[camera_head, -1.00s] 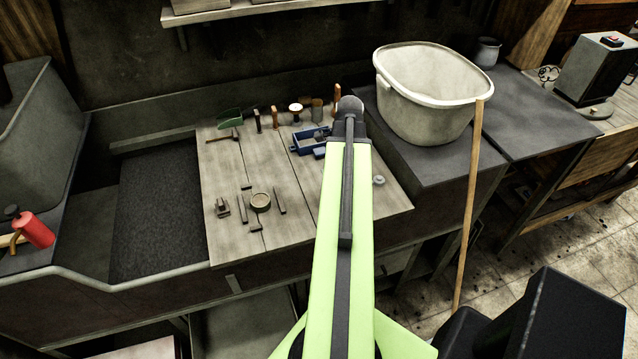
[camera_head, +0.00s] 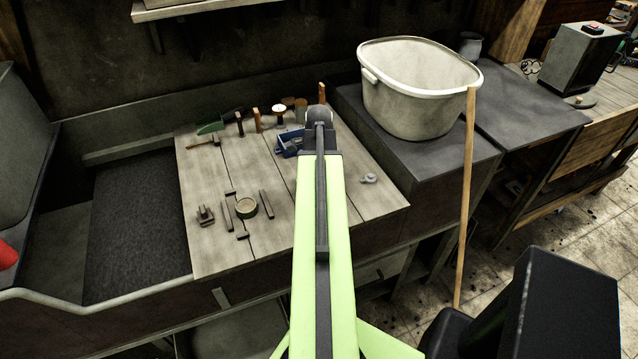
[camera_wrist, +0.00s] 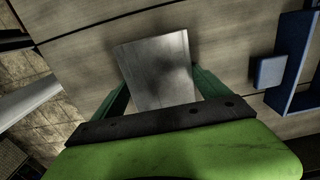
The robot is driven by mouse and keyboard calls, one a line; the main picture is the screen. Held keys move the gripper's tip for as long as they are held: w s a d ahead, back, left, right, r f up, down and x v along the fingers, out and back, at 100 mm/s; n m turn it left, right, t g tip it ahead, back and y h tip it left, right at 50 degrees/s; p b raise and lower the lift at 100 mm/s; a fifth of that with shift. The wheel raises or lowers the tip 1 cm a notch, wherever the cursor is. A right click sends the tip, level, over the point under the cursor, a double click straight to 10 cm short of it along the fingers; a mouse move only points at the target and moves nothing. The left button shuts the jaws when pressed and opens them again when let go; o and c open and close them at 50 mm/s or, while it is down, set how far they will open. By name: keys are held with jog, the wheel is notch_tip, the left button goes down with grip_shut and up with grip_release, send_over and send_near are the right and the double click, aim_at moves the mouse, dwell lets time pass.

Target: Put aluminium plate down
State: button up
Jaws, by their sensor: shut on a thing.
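The aluminium plate (camera_wrist: 157,70) is a flat grey, roughly rectangular piece in the wrist view. It sits between the two green fingers of my gripper (camera_wrist: 160,92), which is shut on it. The plate is over the wooden board (camera_wrist: 220,60); I cannot tell whether it touches the wood. In the head view my green arm hides both the gripper and the plate. The wooden board (camera_head: 215,165) lies on the bench there, with its middle partly behind my arm.
A blue vise (camera_head: 289,142) stands on the board beside my arm, and its blue body (camera_wrist: 290,75) is right of the plate in the wrist view. Small tools and a round ring (camera_head: 247,207) lie front left. A large pale tub (camera_head: 415,90) stands right, with a wooden pole (camera_head: 466,200).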

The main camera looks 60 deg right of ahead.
jog(key=o, duration=1.8)
jog(key=shift+s+f, duration=0.1)
notch_tip(320, 180, up, 12)
jog(key=p, duration=1.2)
jog(key=shift+r, duration=0.2)
jog(key=w+a+n, duration=1.1)
jog(key=w+a, duration=0.6)
jog(key=a, duration=0.4)
jog(key=w+a+n, duration=0.1)
jog(key=a+n, duration=0.3)
jog(key=a, duration=0.5)
jog(key=w+a+n, duration=0.2)
jog(key=a+n, duration=0.3)
jog(key=a, duration=0.5)
jog(key=w+a+n, duration=0.1)
jog(key=a+n, duration=0.4)
jog(key=a, duration=0.5)
jog(key=shift+w+a, duration=0.2)
jog(key=shift+w, duration=0.1)
